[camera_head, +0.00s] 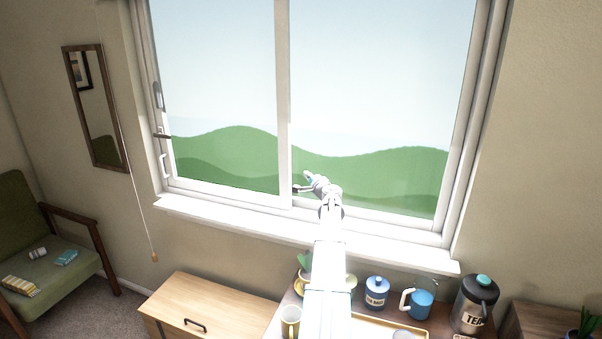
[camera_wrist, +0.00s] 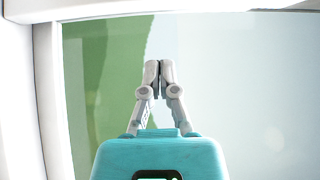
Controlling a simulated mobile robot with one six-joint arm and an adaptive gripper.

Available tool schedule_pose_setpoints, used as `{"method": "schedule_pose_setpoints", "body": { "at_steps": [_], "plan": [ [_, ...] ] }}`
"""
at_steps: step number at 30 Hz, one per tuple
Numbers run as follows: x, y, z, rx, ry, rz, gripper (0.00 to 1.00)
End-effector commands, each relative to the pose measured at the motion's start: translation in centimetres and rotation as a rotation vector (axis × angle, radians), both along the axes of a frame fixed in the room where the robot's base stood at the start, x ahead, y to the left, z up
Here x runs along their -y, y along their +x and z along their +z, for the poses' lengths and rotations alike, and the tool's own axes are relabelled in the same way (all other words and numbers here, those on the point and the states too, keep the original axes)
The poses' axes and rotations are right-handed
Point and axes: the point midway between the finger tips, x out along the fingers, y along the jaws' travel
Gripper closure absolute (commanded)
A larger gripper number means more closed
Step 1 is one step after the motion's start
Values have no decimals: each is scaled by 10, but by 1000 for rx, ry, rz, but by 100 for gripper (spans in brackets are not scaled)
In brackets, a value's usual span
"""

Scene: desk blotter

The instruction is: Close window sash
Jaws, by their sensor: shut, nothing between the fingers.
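The window sash (camera_head: 284,100) has a white upright bar in the middle of a large white window frame (camera_head: 470,120), with glass on both sides. A white pull handle (camera_head: 165,165) and a dark latch (camera_head: 162,135) show at the window's left side. I cannot tell how far the sash stands open. My gripper (camera_head: 300,188) is just right of the middle bar, low in the window above the sill. In the wrist view my gripper (camera_wrist: 159,75) is shut and empty in front of the glass, with a white upright (camera_wrist: 48,100) to its left. Contact is not clear.
The white sill (camera_head: 220,218) runs below the window. A pull cord (camera_head: 137,200) hangs at the left.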

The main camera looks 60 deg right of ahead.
Motion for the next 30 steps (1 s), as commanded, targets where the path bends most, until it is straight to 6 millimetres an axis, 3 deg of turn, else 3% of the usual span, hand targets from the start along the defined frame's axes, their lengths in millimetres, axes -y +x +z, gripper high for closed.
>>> {"method": "schedule_pose_setpoints", "body": {
  "at_steps": [3,10,30],
  "plan": [
    [-12,-19,0,0,0,-1,100],
    [-23,-37,0,0,0,0,100],
    [-25,-40,0,0,0,1,100]
  ]
}}
